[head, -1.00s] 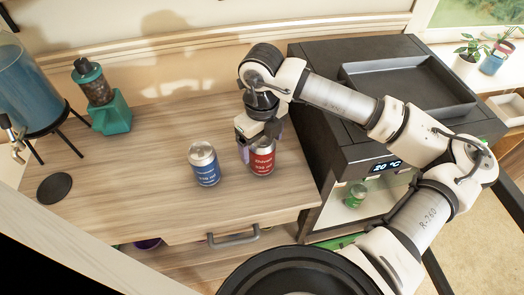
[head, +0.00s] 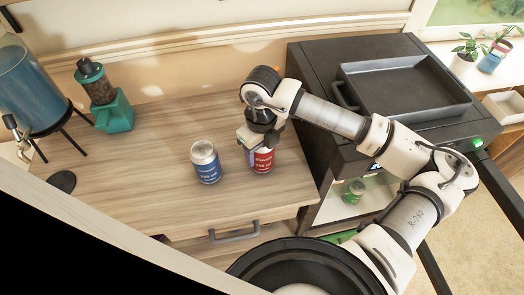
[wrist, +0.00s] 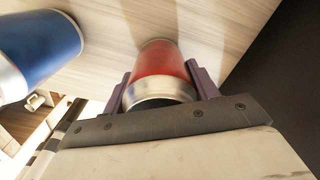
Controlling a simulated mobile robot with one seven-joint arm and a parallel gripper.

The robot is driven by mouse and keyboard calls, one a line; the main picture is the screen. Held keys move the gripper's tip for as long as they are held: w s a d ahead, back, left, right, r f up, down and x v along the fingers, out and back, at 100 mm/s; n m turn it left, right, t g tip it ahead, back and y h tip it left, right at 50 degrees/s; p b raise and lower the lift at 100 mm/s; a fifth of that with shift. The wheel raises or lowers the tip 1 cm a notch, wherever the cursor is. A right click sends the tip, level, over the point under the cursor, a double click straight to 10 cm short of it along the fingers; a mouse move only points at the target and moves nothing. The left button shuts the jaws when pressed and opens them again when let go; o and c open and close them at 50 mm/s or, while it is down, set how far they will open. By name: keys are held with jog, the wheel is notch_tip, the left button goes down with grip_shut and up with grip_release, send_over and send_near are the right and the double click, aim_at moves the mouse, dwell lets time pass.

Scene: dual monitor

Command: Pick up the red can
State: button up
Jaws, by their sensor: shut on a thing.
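The red can (head: 263,161) stands on the wooden counter in the head view, partly hidden by my gripper (head: 260,150). In the wrist view the red can (wrist: 160,75) sits between the two purple fingers of my gripper (wrist: 162,85), which are shut on its sides. The can looks upright; whether its base touches the counter cannot be told.
A blue can (head: 206,162) stands close to the left of the red can; it also shows in the wrist view (wrist: 38,50). The dark cooler (head: 325,110) with a green can (head: 354,192) inside is to the right. A teal grinder (head: 112,110) and a drink dispenser (head: 30,85) stand at the left.

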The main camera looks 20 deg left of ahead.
jog(key=shift+c, duration=0.6)
jog(key=shift+r, duration=0.1)
